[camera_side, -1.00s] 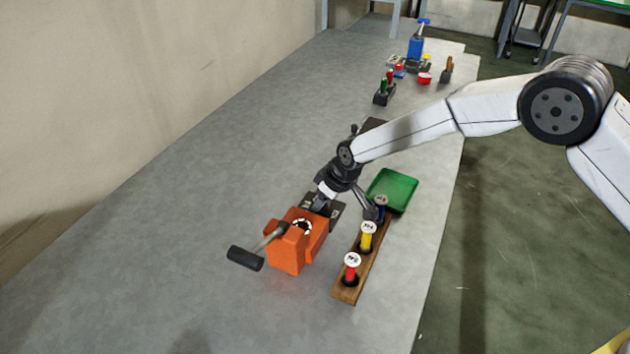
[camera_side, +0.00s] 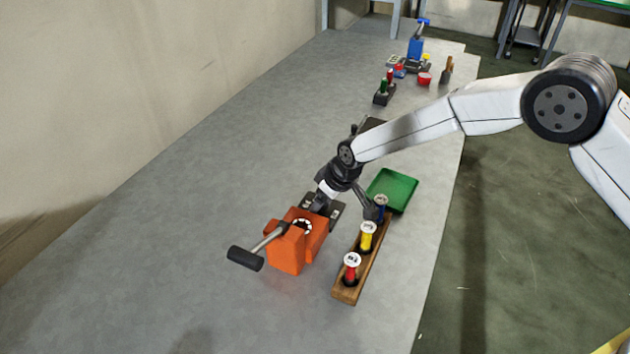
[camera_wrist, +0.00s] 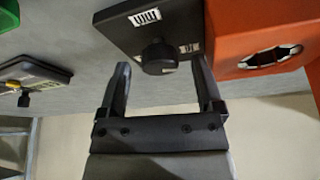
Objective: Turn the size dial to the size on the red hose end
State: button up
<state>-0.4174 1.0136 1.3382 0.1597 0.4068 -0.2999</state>
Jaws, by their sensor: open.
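The size dial is a black knob (camera_wrist: 159,58) on a dark plate (camera_wrist: 113,22) with small white labels, seen in the wrist view. My gripper (camera_wrist: 161,80) is open, with one finger on either side of the knob and visible gaps to it. In the side view my gripper (camera_side: 345,205) is over the dark plate beside the orange machine (camera_side: 292,252), and the knob is hidden. The red hose end (camera_side: 351,272) stands upright at the near end of a wooden rack (camera_side: 346,295). The white disc on its top carries a dark mark too small to read.
A yellow hose end (camera_side: 367,238) and a blue one (camera_side: 380,205) stand in the same rack. A black-handled lever (camera_side: 245,258) sticks out left of the machine. A green tray (camera_side: 392,190) lies behind the rack. The table's left side is clear.

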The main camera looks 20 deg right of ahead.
jog(key=v, duration=0.7)
jog(key=shift+r, duration=0.2)
dwell(0.4)
jog(key=n, duration=0.1)
jog(key=w+a+n+g, duration=0.1)
jog(key=n, duration=0.1)
jog(key=w+n+g+h, duration=0.1)
jog(key=n, duration=0.1)
jog(key=shift+a+f, duration=0.1)
jog(key=shift+a, duration=0.2)
jog(key=shift+w+n+g+h, duration=0.25)
jog(key=shift+n+g+h, duration=0.15)
jog(key=shift+n, duration=0.7)
jog(key=shift+w+r+n+g+h, duration=0.1)
jog(key=shift+r+n+g+h, duration=0.25)
jog(key=shift+n, duration=0.65)
jog(key=shift+f, duration=0.15)
jog(key=shift+f, duration=3.75)
